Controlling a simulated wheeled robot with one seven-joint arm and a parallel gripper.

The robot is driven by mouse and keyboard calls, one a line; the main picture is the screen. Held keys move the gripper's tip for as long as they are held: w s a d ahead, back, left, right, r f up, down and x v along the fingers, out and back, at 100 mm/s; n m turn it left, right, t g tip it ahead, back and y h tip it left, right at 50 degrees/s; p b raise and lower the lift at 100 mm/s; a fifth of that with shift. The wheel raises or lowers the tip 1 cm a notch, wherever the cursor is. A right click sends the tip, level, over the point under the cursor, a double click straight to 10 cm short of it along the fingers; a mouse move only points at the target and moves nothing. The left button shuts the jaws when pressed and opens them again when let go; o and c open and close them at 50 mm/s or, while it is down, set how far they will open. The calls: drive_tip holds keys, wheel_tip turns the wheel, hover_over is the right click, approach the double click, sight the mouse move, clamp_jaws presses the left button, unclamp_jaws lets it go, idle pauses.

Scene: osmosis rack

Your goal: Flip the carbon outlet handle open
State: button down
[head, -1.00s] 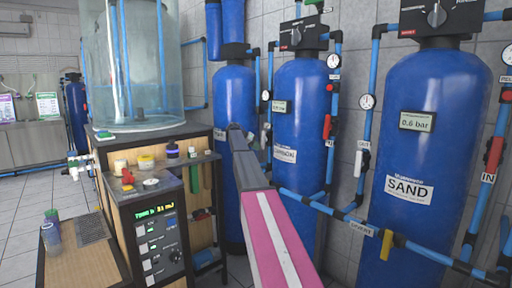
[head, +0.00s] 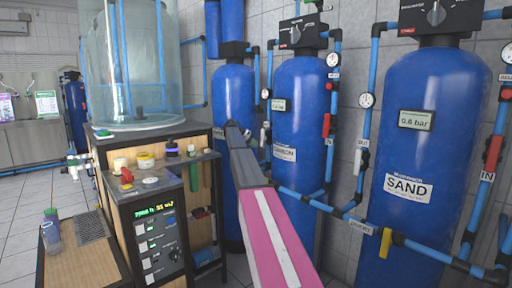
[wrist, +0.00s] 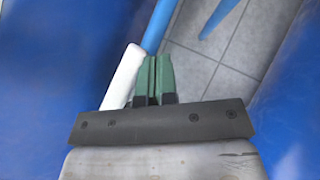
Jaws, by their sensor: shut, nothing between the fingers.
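The blue carbon tank (head: 298,110) stands in the middle of the head view, with a label reading CARBON partly covered at its left by my arm. A white handle (head: 263,137) on the pipe at its left side appears to be the carbon outlet handle. In the wrist view a white handle (wrist: 123,76) lies just left of my gripper (wrist: 153,62), slanting along a blue pipe. My gripper's green fingers are shut together with nothing between them. They are beside the handle; whether they touch it I cannot tell. The fingertips are not clear in the head view.
The blue sand tank (head: 425,150) stands at the right, with a white handle (head: 357,160), a red handle (head: 493,152) and a yellow handle (head: 386,243) on its pipes. A wooden control cabinet (head: 205,185) stands left of my arm. Blue tank surfaces flank the gripper in the wrist view.

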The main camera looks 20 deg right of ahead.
drive_tip(key=v, duration=0.9)
